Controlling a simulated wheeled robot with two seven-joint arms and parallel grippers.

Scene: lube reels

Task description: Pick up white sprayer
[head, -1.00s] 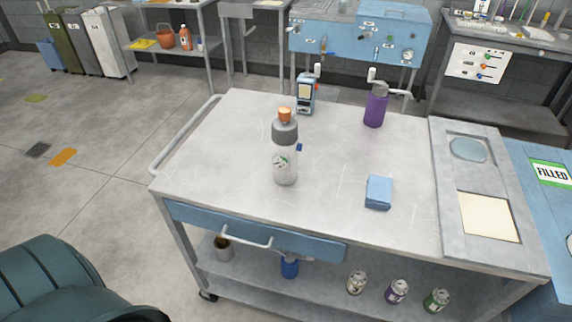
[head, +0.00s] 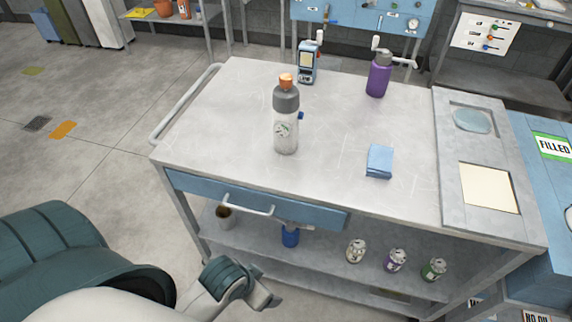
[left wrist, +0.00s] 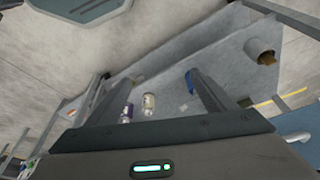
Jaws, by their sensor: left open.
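The white sprayer (head: 286,131) stands upright on the cart's top, left of the middle. It has a pale body with a small green mark, a grey collar and an orange top. My left gripper (head: 264,297) is at the bottom of the head view, below the cart's drawer and well apart from the sprayer. In the left wrist view its two fingers (left wrist: 148,82) are spread with nothing between them, facing the lower shelf. The sprayer is not visible in that view. My right gripper is in neither view.
The lower shelf holds a blue bottle (head: 290,236), several cans and a pot (head: 224,216). A drawer handle (head: 248,208) juts out in front.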

